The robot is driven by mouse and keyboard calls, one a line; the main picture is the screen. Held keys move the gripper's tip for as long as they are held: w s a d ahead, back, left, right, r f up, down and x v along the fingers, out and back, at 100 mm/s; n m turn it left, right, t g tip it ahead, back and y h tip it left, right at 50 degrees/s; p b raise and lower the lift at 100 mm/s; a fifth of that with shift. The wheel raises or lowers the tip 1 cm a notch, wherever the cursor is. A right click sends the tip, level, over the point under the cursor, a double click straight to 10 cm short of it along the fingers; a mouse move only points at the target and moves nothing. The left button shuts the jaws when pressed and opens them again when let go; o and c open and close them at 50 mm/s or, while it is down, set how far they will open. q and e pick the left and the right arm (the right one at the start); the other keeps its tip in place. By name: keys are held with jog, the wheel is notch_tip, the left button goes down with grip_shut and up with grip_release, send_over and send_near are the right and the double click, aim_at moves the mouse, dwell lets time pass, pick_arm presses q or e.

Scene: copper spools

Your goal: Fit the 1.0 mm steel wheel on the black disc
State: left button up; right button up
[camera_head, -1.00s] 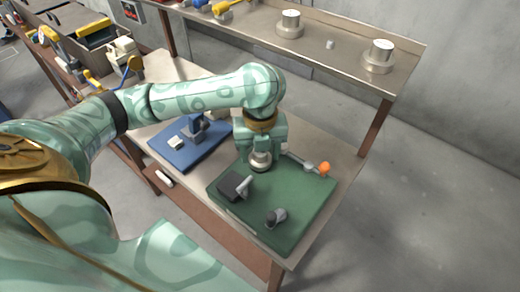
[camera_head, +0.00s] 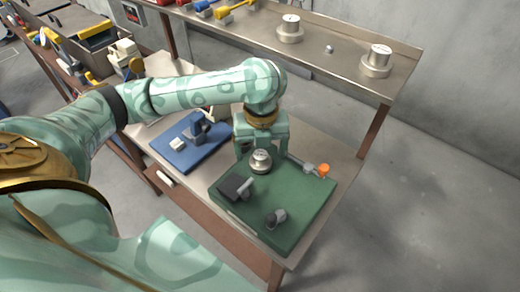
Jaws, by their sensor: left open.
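A steel wheel (camera_head: 260,162) with a pale marked top is at the back left of the green mat (camera_head: 302,208); its marking is too small to read. My left gripper (camera_head: 261,149) is over the wheel, open, its fingers apart on either side of it. Two more round steel pieces, a left one (camera_head: 290,30) and a right one (camera_head: 377,62), stand on the raised shelf. I cannot make out the black disc; whatever is under the wheel is hidden. My right gripper is not in view.
A black block with a silver bar (camera_head: 236,188) and a small grey and dark part (camera_head: 276,218) are on the mat. An orange-ended tool (camera_head: 322,170) lies at its back edge. A blue mat (camera_head: 185,158) with a fixture is to the left. The mat's right side is clear.

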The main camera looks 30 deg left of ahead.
pick_arm(q)
notch_tip(320, 180, up, 14)
jog(key=p, duration=0.5)
jog(key=shift+p, duration=0.4)
